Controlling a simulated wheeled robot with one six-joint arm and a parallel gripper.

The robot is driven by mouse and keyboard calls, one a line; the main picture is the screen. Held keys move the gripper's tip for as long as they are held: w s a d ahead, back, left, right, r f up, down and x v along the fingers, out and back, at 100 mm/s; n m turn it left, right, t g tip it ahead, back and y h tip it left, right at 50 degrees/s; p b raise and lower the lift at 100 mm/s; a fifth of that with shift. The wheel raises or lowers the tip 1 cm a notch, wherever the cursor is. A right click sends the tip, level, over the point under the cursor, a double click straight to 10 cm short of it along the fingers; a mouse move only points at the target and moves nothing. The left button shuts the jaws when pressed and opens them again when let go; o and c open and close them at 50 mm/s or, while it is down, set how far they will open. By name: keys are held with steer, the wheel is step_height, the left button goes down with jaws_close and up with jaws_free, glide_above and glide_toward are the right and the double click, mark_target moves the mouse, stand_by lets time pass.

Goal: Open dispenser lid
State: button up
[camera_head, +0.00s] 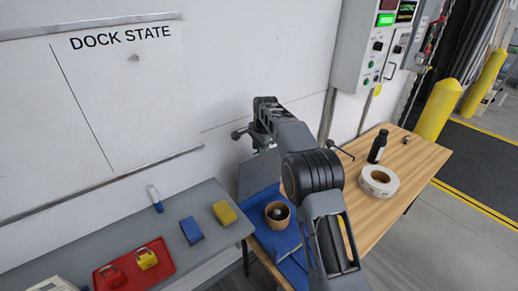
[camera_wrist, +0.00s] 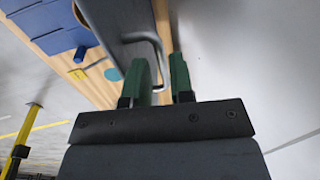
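The dispenser is a blue box (camera_head: 282,240) on the wooden table in the head view; part of it shows at the upper left of the wrist view (camera_wrist: 52,22). Its grey lid (camera_head: 257,176) stands raised at a steep tilt behind the box. In the wrist view the lid (camera_wrist: 118,22) is a grey plate with a bent metal handle (camera_wrist: 158,45). My gripper (camera_wrist: 160,78) has two green fingers, one on each side of the handle. Whether both touch it is unclear. My arm hides most of the gripper in the head view.
A tape roll (camera_head: 378,181) and black bottle (camera_head: 378,146) stand on the table to the right. A grey bench (camera_head: 215,222) with a red tray (camera_head: 133,266) is left. The wall is close behind my gripper.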

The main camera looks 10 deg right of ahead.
steer(key=shift+f, duration=0.45)
steer(key=shift+c, duration=0.4)
jaws_close()
